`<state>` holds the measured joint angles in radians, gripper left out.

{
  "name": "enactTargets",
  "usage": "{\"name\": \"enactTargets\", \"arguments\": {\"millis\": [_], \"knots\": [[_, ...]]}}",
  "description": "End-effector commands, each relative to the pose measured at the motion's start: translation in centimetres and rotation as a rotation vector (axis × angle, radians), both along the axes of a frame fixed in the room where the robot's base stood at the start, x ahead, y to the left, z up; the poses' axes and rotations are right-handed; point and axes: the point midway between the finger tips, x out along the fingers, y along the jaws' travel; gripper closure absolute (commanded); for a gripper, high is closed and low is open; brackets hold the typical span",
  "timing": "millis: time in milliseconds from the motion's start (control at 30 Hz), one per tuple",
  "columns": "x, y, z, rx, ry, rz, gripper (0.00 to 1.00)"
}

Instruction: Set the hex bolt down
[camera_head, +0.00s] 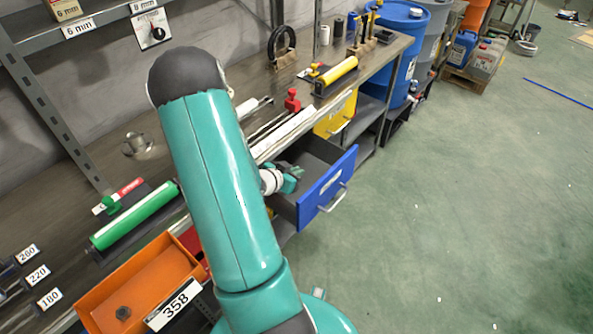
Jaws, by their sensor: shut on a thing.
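My gripper (292,176) is small and partly hidden behind my own teal arm. It is at the open blue drawer (327,187), over or inside its left part; I cannot tell how high it is above the drawer floor. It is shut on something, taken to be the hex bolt. The bolt itself is too small or hidden to make out. The drawer is pulled out from under the workbench (265,85), and its dark inside looks otherwise empty where I see it.
A yellow drawer (336,115) is beyond the blue one. An orange bin (140,282) labelled 358 holds a small dark piece. A green roller (135,215), a yellow roller (336,75) and a red clamp (292,101) are on the bench. The green floor at right is mostly clear.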

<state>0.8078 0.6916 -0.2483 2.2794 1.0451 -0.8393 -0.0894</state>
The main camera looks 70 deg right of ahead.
Motion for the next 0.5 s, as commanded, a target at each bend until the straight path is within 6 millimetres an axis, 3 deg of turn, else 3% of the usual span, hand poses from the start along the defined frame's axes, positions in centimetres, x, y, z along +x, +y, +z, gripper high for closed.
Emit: {"name": "enactTargets", "arguments": {"millis": [367, 400, 500], "knots": [[-0.06, -0.16, -0.80, -0.001, 0.000, 0.000, 1.00], [-0.06, -0.17, -0.79, -0.001, 0.000, 0.000, 0.88], [-0.10, -0.20, -0.78, -0.001, 0.000, 0.000, 0.70]]}}
